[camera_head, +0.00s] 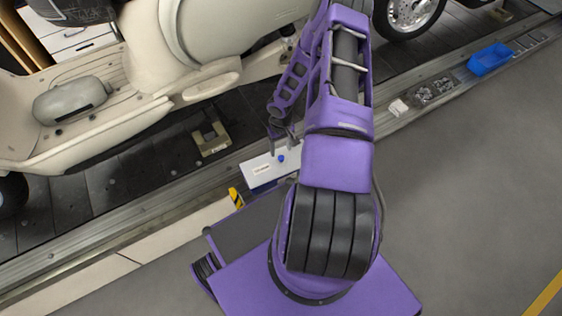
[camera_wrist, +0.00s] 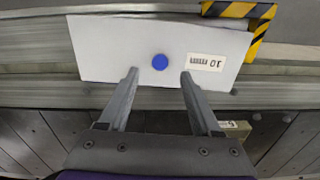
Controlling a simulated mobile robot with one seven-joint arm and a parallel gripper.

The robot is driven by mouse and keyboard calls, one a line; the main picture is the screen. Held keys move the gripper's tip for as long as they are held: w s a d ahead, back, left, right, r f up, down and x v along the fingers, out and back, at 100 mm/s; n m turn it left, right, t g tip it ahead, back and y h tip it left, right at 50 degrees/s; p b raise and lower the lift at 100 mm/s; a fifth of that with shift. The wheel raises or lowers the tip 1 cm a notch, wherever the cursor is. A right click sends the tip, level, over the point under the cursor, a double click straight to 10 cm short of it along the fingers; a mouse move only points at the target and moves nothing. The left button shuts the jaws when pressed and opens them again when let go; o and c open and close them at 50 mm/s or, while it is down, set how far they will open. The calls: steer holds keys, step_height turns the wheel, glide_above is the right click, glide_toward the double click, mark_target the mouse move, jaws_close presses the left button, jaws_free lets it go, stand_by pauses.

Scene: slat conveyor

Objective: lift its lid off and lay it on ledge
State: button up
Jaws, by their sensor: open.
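A white rectangular lid (camera_head: 257,173) with a blue round knob (camera_head: 281,158) and a small printed label lies at the conveyor's edge, partly hidden by my arm. In the wrist view the lid (camera_wrist: 110,50) fills the upper middle, with the knob (camera_wrist: 160,62) near its centre. What lies under the lid is hidden. My gripper (camera_wrist: 158,75) is open, its fingertips either side of the knob and apart from it. In the head view my gripper (camera_head: 282,140) is beside the lid. The ledge (camera_head: 160,213) appears to be the long metal strip along the conveyor.
A cream scooter (camera_head: 150,50) stands on the dark slats behind. An olive bracket (camera_head: 211,138) lies on the slats near the lid. A yellow-black striped corner (camera_head: 236,197) adjoins the lid. A blue bin (camera_head: 490,59) and small parts sit farther right along the strip.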

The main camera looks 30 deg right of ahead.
mark_target(281, 157)
step_height(281, 157, down, 5)
steer(key=shift+r, duration=0.1)
jaws_close()
stand_by(0.4)
